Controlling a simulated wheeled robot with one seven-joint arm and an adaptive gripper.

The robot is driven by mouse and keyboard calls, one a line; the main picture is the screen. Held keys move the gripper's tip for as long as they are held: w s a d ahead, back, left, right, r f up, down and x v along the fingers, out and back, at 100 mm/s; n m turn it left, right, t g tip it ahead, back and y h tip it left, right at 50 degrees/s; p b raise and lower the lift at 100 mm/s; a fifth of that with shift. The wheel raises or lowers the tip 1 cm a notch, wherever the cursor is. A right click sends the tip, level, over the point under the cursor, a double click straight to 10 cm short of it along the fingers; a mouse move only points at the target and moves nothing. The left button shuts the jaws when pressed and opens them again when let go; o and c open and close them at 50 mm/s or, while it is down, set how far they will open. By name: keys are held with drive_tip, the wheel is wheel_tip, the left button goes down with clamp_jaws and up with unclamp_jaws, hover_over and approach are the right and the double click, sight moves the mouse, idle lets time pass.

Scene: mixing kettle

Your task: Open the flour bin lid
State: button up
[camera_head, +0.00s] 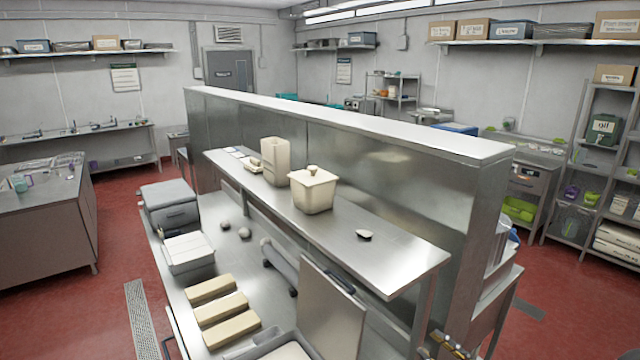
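A bin at the bottom edge of the head view has a grey rim (243,352) and pale contents, and is cut off by the frame. A flat grey metal panel (328,308) with a dark handle (340,283) stands upright at its far side, like a hinged lid raised open. No label is readable on it. A cream box (313,196) with a knobbed lid sits closed on the raised steel shelf; I cannot tell its contents. My gripper is not in view.
Tan blocks (228,328) lie on the lower counter left of the bin. Behind them stand a white-lidded container (188,252) and a grey box (170,205). A long grey object (281,267) lies behind the panel. The raised shelf (400,262) overhangs the counter.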

drive_tip(key=s+a+f+n+g, duration=0.2)
drive_tip(key=s+a+f+g, duration=0.3)
drive_tip(key=a+f+g, duration=0.3)
drive_tip(key=s+f+n+g+h+b, duration=0.1)
drive_tip(key=s+f+n+g+h, duration=0.2)
drive_tip(key=s, duration=0.3)
drive_tip(key=s+f+n+g+h, duration=0.2)
drive_tip(key=s+n+g+h, duration=0.15)
drive_tip(key=s, duration=0.25)
drive_tip(key=s+d+r+n+t+h+b, duration=0.1)
drive_tip(key=s+d+r+n+h+b, duration=0.25)
drive_tip(key=d+n+h, duration=0.35)
drive_tip(key=a+r+n+t+h+b, duration=0.1)
drive_tip(key=a+r+n+t, duration=0.3)
drive_tip(key=r, duration=0.4)
drive_tip(key=shift+s+a+n+h+b, duration=0.15)
drive_tip(key=shift+a+n+h+b, duration=0.25)
drive_tip(key=shift+a+n+h, duration=0.25)
drive_tip(key=shift+r, duration=0.1)
